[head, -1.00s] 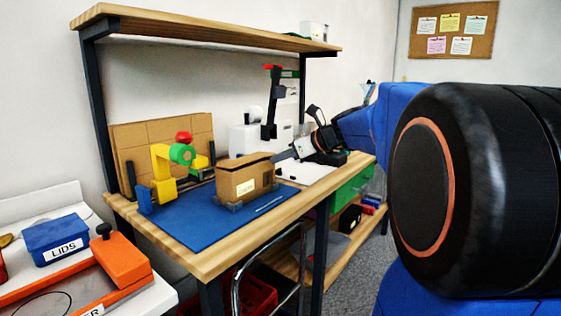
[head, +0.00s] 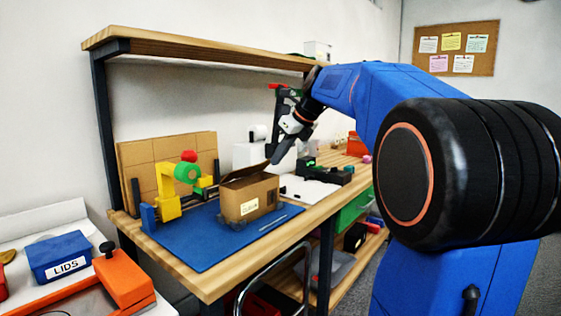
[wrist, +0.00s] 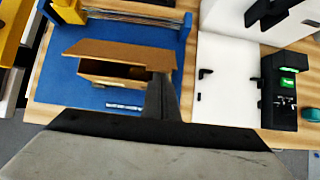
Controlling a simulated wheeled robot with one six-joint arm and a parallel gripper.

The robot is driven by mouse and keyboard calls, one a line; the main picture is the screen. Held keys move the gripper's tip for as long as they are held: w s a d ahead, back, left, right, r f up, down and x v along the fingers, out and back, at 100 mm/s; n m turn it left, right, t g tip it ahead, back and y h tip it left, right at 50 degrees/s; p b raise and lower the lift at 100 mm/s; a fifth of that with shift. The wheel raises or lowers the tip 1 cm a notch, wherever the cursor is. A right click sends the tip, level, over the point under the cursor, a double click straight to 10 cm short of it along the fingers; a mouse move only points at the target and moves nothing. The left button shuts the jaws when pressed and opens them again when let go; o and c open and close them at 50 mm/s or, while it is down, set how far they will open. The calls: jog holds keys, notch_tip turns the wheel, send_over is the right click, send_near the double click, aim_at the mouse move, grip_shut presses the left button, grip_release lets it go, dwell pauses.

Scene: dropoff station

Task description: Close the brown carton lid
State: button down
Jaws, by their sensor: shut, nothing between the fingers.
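The brown carton (head: 250,202) stands on the blue mat (head: 190,240), with a white label on its front. Its lid (head: 246,170) is partly open and tilted; in the wrist view the lid (wrist: 120,52) leaves a dark gap along the carton's near side. My gripper (head: 277,158) is shut and empty, pointing down by the lid's right end. In the wrist view my gripper (wrist: 159,80) overlaps the right end of the carton (wrist: 102,80). I cannot tell whether it touches the lid or carton.
A yellow tape dispenser (head: 167,192) with green tape stands left of the carton. Flat cardboard (head: 150,160) leans behind it. A white plate (wrist: 225,85) and black device (wrist: 280,90) lie right. A wooden shelf (head: 190,42) hangs above. The mat's front is mostly clear.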

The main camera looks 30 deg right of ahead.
jog(key=shift+w+r, duration=0.1)
jog(key=shift+r, duration=0.15)
dwell(0.5)
